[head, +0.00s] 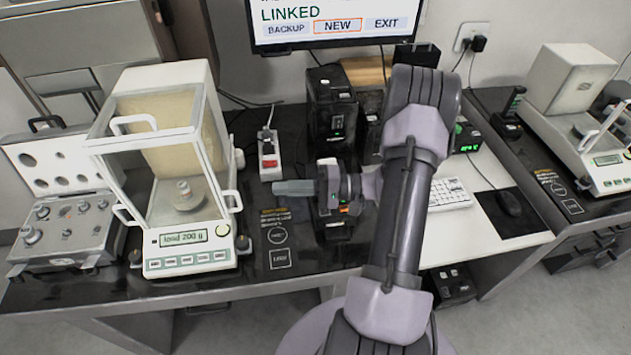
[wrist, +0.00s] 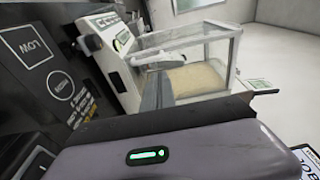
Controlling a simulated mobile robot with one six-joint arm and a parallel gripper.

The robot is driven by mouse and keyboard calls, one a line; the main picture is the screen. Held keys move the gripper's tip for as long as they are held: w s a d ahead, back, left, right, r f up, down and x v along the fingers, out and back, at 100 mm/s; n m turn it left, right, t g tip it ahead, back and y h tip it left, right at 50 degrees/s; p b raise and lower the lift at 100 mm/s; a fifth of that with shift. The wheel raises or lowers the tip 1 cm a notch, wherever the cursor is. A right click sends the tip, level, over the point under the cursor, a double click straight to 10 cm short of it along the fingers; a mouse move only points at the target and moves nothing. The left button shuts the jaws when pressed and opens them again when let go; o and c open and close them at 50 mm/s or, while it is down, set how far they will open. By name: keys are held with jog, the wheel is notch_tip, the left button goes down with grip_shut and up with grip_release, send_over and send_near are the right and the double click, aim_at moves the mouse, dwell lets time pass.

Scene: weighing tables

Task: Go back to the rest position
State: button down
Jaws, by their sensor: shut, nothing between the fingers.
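My gripper (head: 276,187) is shut and empty in the head view. It points left above the dark table, to the right of the left balance (head: 187,262). My arm reaches up and bends over the middle of the scene. In the wrist view the closed fingers (wrist: 152,92) point toward the balance's glass case (wrist: 236,52), apart from it. The balance display reads "load 200 g". A small metal weight (head: 184,187) stands on its pan inside the case.
An open weight box (head: 62,240) stands left of the balance. A power strip (head: 269,158) and black devices (head: 331,100) stand behind my gripper. A monitor (head: 335,20) shows "LINKED". A keyboard (head: 449,194), a mouse (head: 508,203) and a second balance (head: 575,80) are to the right.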

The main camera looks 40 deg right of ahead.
jog(key=v, duration=0.8)
jog(key=a+r+n+g+h, duration=0.2)
jog(key=a+r+g, duration=0.3)
jog(key=a, duration=0.4)
jog(key=a+r+n+g+h, duration=0.1)
jog(key=a+r+n+g, duration=0.1)
jog(key=a+r+g, duration=0.55)
jog(key=s+a+r+t+h, duration=0.5)
jog(key=s+a+t+h, duration=0.1)
jog(key=s+a+h, duration=0.2)
jog(key=shift+s+a+r, duration=0.4)
jog(key=shift+s+a, duration=0.3)
jog(key=shift+a, duration=0.55)
